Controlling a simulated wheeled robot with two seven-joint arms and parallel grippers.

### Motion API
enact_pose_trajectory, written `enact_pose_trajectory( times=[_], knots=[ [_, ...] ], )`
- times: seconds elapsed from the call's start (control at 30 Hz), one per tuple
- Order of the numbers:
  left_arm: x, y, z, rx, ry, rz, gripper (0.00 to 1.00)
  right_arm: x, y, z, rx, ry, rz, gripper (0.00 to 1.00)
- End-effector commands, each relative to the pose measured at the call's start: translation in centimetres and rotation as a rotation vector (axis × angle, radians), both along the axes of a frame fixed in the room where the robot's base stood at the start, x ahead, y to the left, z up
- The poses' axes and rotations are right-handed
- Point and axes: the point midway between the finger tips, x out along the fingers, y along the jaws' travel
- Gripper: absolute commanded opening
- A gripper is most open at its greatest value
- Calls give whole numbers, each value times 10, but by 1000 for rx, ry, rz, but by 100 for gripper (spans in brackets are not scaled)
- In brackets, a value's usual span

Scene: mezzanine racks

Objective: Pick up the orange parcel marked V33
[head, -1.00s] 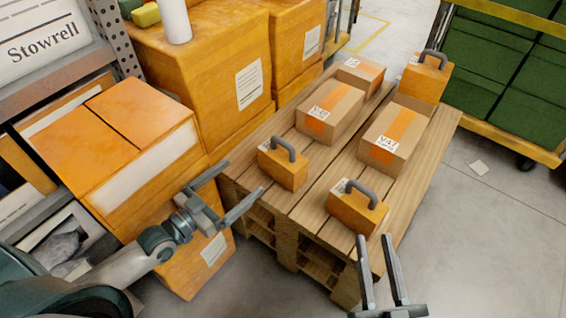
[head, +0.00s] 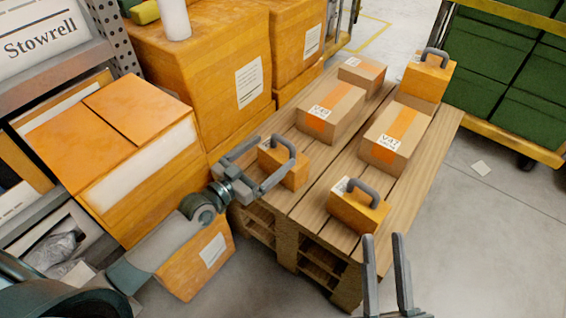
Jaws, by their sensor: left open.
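Three orange parcels with grey arched handles stand on a wooden pallet (head: 330,228): one at the front left (head: 296,178), one at the front right (head: 356,212) and one at the far right (head: 427,80). I cannot read V33 on any of them; their labels are small or partly hidden. My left gripper (head: 273,150) is open, its fingers spread at the front-left parcel near its handle. It partly covers that parcel, and I cannot tell whether it touches. My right gripper (head: 383,238) is open and empty, in front of the front-right parcel.
Brown cartons with orange tape (head: 397,138) (head: 330,110) and a smaller one (head: 362,73) share the pallet. Large orange boxes (head: 205,70) stand close on the left beside a shelf rack (head: 85,40). A cart of green crates (head: 490,60) is at the right. The floor at the lower right is clear.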

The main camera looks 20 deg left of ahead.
Motion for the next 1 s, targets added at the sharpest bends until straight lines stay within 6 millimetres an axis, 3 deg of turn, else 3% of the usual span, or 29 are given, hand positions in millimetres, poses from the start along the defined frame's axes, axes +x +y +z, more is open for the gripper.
enact_pose_trajectory(
  times=[0.33,0.73,1.0],
  knots=[
    [3,-3,-2,-1,0,0,93,-1,0,0,3,-10,0,31],
    [39,-27,-9,-2,-1,1,93,-1,-12,26,44,-155,-23,31],
    [43,-29,-9,0,-1,0,93,-1,-13,30,48,-170,-26,31]
  ],
)
